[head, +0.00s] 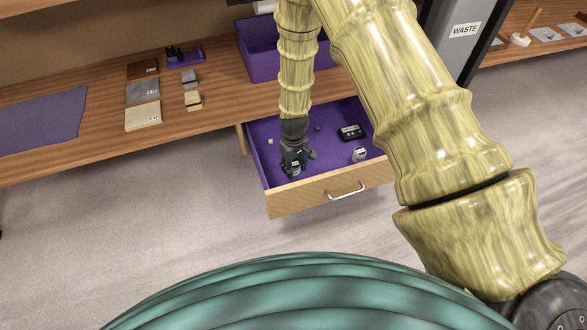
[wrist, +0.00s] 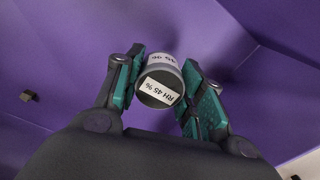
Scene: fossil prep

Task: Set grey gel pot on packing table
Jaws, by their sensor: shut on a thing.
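My gripper (head: 294,164) is down inside an open purple-lined drawer (head: 270,178). In the wrist view its teal-padded fingers (wrist: 163,92) are shut on the grey gel pot (wrist: 159,88), one on each side. The pot has a dark grey lid and white labels reading "RH 45 %". In the head view the pot (head: 294,170) is mostly hidden by the fingers. I cannot tell whether its base touches the drawer floor. A long wooden bench (head: 100,145) runs along the wall; I cannot tell if it is the packing table.
The drawer also holds a white-labelled pot (head: 359,155), a dark green device (head: 351,132) and small bits. The bench carries sample slabs (head: 143,116), small blocks (head: 192,99), a purple rack (head: 186,58), a purple mat (head: 40,120) and a purple bin (head: 258,62). A WASTE unit (head: 455,45) stands right.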

